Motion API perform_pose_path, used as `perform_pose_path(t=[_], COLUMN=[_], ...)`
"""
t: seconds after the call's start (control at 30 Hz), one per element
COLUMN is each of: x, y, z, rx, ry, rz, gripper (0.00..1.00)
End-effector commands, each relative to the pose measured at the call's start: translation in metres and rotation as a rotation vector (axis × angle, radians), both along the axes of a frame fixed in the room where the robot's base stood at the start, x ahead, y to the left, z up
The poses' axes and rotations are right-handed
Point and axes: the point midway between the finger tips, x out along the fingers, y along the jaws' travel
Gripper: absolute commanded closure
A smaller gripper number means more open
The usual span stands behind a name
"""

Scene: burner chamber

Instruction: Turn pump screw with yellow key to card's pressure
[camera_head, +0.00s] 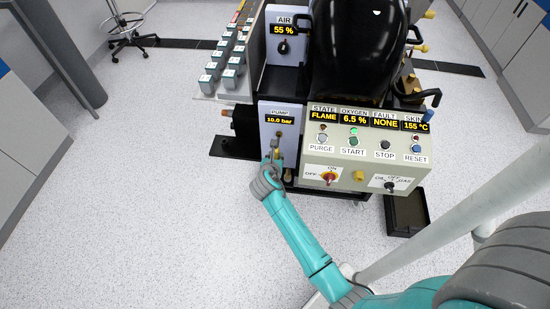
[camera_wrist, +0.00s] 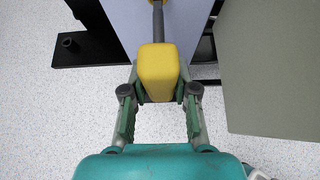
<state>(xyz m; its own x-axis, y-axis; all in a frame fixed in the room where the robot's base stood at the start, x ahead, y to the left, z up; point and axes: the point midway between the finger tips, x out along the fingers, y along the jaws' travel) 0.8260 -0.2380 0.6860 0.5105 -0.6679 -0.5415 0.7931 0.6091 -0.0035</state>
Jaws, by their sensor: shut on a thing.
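My gripper (camera_wrist: 158,92) is shut on the yellow key (camera_wrist: 158,65) by its block-shaped handle in the wrist view. The key's grey shaft (camera_wrist: 158,22) runs away from me toward the pale pump panel (camera_wrist: 110,18); its far tip is out of that view. In the head view my gripper (camera_head: 272,160) is at the lower part of the pump panel (camera_head: 291,113). The pump display (camera_head: 279,120) reads 10.0 bar. The screw is hidden, so I cannot tell whether the key sits in it. I see no card that I can read.
Right of the pump panel stands the control box (camera_head: 350,165) with PURGE, START, STOP and RESET buttons. Its displays show FLAME, 6.5 %, NONE and 155 °C. The air panel (camera_head: 287,42) reads 55 %. A black tray (camera_head: 407,212) lies on the floor. The floor at left is clear.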

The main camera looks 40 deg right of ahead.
Motion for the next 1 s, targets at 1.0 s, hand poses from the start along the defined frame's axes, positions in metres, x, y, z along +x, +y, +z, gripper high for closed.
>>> perform_pose_path(t=[1.0], x=[0.013], y=[-0.014], z=[0.0], rx=[-0.106], ry=[0.135], rz=[0.001], gripper=[1.0])
